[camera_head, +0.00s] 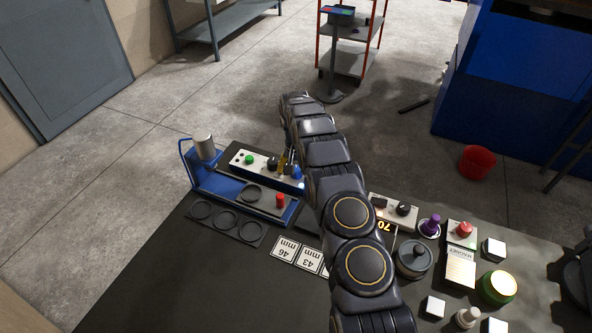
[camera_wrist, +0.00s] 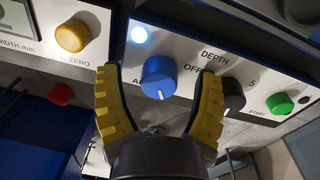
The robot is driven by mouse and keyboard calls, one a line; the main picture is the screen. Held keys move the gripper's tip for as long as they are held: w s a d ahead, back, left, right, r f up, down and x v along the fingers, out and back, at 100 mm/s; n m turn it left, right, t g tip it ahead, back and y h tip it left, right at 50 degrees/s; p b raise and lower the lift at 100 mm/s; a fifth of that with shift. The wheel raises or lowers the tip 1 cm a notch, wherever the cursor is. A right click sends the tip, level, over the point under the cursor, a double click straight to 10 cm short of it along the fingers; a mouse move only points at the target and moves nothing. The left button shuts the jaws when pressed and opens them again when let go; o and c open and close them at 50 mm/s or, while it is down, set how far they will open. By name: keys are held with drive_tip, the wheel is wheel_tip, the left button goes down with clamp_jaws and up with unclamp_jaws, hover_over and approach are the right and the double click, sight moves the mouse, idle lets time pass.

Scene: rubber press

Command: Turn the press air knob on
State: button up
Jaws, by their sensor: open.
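The blue air knob (camera_wrist: 158,74) sits on the white press panel (camera_wrist: 195,45) in the wrist view, with a partly hidden label starting "A" and the word "OFF" beside it. A white mark shows on its lower face in the picture. My gripper (camera_wrist: 160,85) is open, its yellow pads on either side of the blue knob; I cannot tell whether they touch it. In the head view, the blue knob (camera_head: 297,171) shows at the panel's right end, beside my gripper (camera_head: 286,162), which is partly hidden by my arm.
A black depth knob (camera_wrist: 232,95) is close to the right pad, with a green start button (camera_wrist: 280,103) beyond. A lit white lamp (camera_wrist: 139,35) is above the blue knob. A yellow zero knob (camera_wrist: 73,36) is left. A red button (camera_head: 280,201) stands on the blue press base.

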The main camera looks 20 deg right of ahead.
drive_tip(key=c, duration=1.1)
drive_tip(key=shift+c, duration=0.2)
drive_tip(key=shift+n, duration=0.6)
drive_tip(key=o, duration=1.1)
drive_tip(key=shift+o, duration=0.2)
drive_tip(key=shift+r, duration=0.1)
